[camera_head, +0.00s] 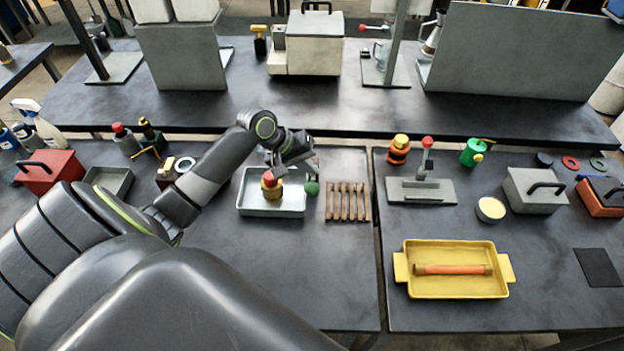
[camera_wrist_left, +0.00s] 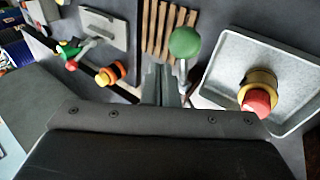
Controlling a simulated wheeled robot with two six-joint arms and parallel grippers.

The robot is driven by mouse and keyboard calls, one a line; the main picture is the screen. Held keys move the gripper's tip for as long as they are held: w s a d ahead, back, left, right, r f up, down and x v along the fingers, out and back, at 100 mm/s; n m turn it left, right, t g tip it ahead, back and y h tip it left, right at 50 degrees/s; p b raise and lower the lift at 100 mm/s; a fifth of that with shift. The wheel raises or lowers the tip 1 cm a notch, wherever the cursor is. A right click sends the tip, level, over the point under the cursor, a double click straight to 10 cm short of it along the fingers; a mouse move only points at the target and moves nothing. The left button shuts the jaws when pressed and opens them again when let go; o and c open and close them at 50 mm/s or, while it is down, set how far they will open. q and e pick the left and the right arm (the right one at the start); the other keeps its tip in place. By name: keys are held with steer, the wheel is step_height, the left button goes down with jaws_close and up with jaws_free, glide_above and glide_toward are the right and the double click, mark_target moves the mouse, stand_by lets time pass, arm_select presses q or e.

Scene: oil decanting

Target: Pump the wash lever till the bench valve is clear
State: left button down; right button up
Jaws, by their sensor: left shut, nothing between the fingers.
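The bench valve (camera_head: 271,187), a brass body with a red cap, stands in a grey tray (camera_head: 292,212) on the near bench; it also shows in the left wrist view (camera_wrist_left: 260,90). A green round knob (camera_head: 312,188), seemingly the wash lever's, is at the tray's right edge; the left wrist view shows it (camera_wrist_left: 186,42) on a thin rod. My left gripper (camera_head: 312,160) is shut and empty, just above and behind the knob. In the wrist view its fingertips (camera_wrist_left: 161,75) are close beside the knob; I cannot tell if they touch. My right gripper is out of view.
A slatted wooden rack (camera_head: 347,202) lies right of the tray. Further right are a red-knobbed lever on a grey plate (camera_head: 421,191), a yellow tray (camera_head: 454,291) with an orange tube, and a grey box (camera_head: 535,190). The bench in front of the tray is clear.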

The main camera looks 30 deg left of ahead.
arm_select(q)
steer(key=shift+w+a+r+p, duration=0.2)
steer(key=shift+w+r+p, duration=0.15)
steer(key=shift+r, duration=0.4)
steer(key=shift+w+a+r+p, duration=0.15)
steer(key=shift+w+r+p, duration=0.15)
steer(key=shift+r, duration=0.45)
steer(key=shift+w+a+r+p, duration=0.25)
steer(key=shift+r+p, duration=0.1)
steer(key=shift+r, duration=0.4)
